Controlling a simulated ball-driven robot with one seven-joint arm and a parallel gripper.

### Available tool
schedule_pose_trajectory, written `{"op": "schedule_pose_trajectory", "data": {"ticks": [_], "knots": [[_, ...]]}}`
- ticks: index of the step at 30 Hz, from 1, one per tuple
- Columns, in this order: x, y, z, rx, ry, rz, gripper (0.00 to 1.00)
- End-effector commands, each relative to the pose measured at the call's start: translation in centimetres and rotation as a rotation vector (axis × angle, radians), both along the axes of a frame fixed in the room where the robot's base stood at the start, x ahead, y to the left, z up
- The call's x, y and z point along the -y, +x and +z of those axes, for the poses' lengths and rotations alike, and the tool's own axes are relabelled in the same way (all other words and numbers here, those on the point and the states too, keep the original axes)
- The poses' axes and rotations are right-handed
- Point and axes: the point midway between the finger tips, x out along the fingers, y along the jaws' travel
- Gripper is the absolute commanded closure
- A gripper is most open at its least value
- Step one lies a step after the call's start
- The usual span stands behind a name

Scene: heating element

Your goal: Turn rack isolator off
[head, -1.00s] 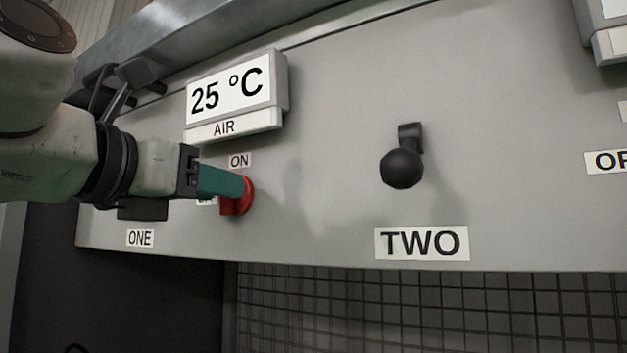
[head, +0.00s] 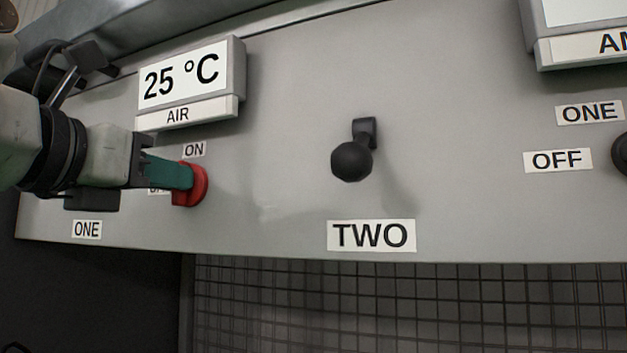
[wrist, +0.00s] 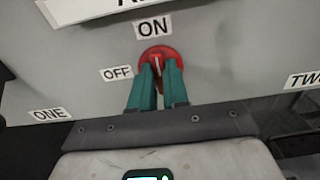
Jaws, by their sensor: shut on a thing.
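The red rotary isolator knob (head: 197,186) is on the grey panel, below the ON label (head: 194,149) and right of a partly covered OFF label. My gripper (head: 180,178), with green fingers, reaches it from the left and is shut on it. In the wrist view the knob (wrist: 161,57) sits between the two fingertips (wrist: 158,75). A white line on the knob points up toward the ON label (wrist: 153,27). The OFF label (wrist: 117,73) lies to the knob's left.
A 25 °C AIR display (head: 187,84) is above the knob. A black ball-ended lever (head: 352,160) above the TWO label (head: 371,235) stands out to the right. Another dark knob (head: 620,153) is at the right edge. A dark grid (head: 400,300) lies below the panel.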

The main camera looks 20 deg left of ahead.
Motion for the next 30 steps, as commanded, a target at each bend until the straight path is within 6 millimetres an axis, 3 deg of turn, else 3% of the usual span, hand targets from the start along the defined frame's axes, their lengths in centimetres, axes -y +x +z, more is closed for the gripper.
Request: {"op": "schedule_pose_trajectory", "data": {"ticks": [14,30], "knots": [[-0.13,-0.01,0.04,-0.010,-0.139,0.001,1.00],[-0.39,0.02,0.09,-0.048,-0.630,0.002,1.00]]}}
